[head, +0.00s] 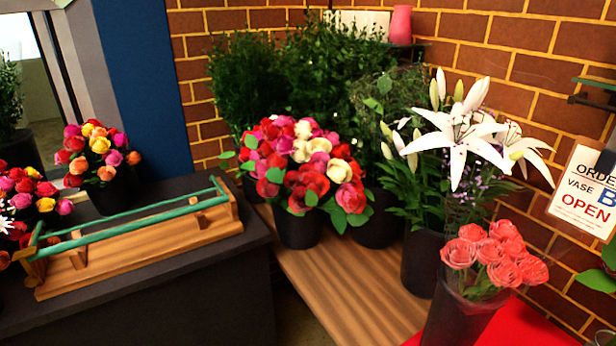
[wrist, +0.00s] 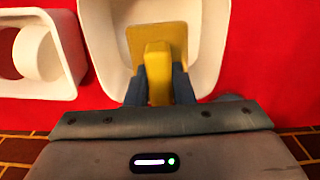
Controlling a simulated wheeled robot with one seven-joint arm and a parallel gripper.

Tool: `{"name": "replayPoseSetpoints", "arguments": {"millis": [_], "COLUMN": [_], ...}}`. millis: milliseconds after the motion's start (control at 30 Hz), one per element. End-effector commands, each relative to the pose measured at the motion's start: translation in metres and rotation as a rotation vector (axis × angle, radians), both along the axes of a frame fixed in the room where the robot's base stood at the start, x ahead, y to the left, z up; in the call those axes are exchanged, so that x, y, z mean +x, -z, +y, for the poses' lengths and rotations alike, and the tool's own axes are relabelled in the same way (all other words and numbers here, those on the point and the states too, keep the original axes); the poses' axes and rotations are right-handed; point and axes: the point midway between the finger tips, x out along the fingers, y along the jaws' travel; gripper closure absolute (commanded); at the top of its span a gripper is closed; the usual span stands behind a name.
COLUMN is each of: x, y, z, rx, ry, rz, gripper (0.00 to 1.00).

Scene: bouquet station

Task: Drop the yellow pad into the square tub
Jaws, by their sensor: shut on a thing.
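In the wrist view, my gripper (wrist: 158,88) is shut on the yellow pad (wrist: 157,58), with a finger on each side of its raised yellow grip. The pad's flat plate reaches forward from the fingers. The pad is over or inside the opening of a white tub (wrist: 213,45) with rounded corners. I cannot tell whether the pad touches the tub's floor. My gripper, the pad and the tub do not show in the head view.
A second white container (wrist: 70,50) with a round part in it stands left of the tub on a red surface (wrist: 262,60). In the head view, flower buckets stand on a wooden bench (head: 345,290), and a wooden rack (head: 140,250) lies on a dark counter.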

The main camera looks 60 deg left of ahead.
Motion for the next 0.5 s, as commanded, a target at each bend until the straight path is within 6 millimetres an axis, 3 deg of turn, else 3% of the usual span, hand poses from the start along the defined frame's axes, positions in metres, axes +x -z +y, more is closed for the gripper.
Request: {"name": "replayPoseSetpoints", "arguments": {"millis": [33, 67, 133, 500], "x": [0.0001, 0.0001, 0.0001, 0.0005], "y": [-0.0005, -0.0005, -0.0006, -0.0056], "z": [0.0002, 0.0003, 0.0003, 0.0002], "rx": [0.0, 0.0, 0.0, 0.0], "ry": [0.0, 0.0, 0.0, 0.0], "rz": [0.0, 0.0, 0.0, -0.002], "gripper": [1.0, 0.73, 0.54, 0.53]}}
